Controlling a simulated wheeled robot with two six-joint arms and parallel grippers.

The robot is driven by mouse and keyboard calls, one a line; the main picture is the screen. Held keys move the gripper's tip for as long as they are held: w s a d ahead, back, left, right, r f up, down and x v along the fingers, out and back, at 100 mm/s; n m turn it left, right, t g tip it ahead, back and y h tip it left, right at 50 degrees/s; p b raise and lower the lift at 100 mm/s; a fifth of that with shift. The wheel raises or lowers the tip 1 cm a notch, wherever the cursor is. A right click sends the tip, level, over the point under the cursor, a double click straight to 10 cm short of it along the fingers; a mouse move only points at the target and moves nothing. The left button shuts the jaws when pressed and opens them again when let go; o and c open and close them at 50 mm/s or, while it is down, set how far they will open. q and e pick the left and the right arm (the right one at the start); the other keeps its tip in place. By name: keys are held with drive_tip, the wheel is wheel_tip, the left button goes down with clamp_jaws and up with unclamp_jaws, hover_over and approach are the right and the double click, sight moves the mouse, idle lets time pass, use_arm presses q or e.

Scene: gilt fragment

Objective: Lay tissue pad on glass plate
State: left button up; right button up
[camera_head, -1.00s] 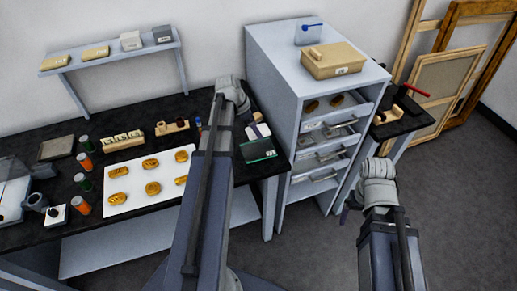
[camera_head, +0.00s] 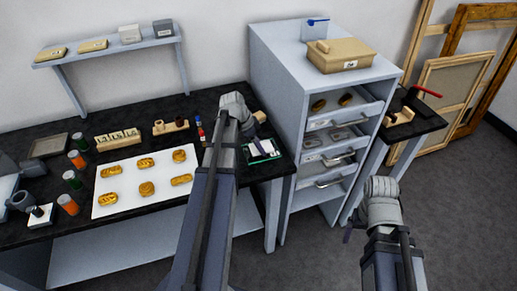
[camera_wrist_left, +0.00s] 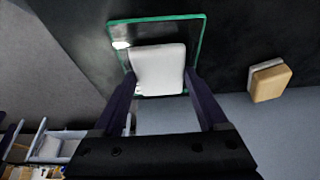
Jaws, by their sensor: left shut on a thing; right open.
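The tissue pad (camera_wrist_left: 158,68) is a white, soft-edged rectangle. My left gripper (camera_wrist_left: 160,80) is shut on it, with one dark finger at each side. The glass plate (camera_wrist_left: 195,42), clear and dark with a green edge, lies under the pad in the left wrist view. The pad covers its middle and near part; I cannot tell if they touch. In the head view the glass plate (camera_head: 274,156) is at the dark table's right end, with the white pad (camera_head: 259,147) over it and my left wrist partly in front. My right gripper (camera_head: 348,230) is open and empty, low beside the cabinet.
A tan and white block (camera_wrist_left: 270,82) lies near the plate. A white sheet with several gold pieces (camera_head: 120,207) and a tan rack (camera_head: 118,139) are to the left. A grey drawer cabinet (camera_head: 290,95) with open drawers stands just right of the table.

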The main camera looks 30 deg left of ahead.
use_arm(q)
drive_tip(key=shift+f, duration=0.15)
drive_tip(key=o, duration=1.2)
